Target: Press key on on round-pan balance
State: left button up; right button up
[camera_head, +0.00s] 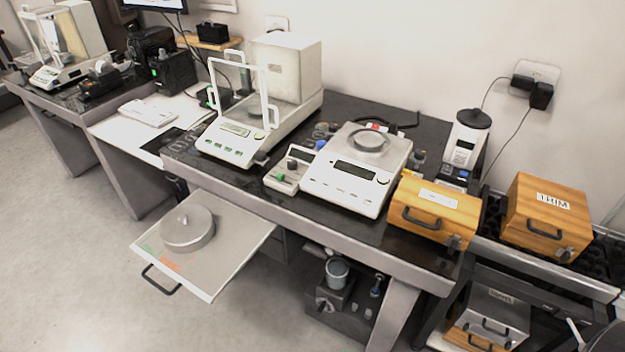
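The round-pan balance (341,191) stands on the dark-topped table in the middle of the view. It is a white, low box with a round metal pan (370,140) on top. A dark display (355,171) and a row of small keys (340,195) are on its sloped front. The key labels are too small to read, so I cannot tell which key is on. Neither gripper can be made out in the head view.
A draft-shield balance (232,146) stands to the left, with a small control box (287,172) between. An open pull-out shelf (205,262) juts out in front.

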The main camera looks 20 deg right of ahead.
grip_shut()
dwell(1.2)
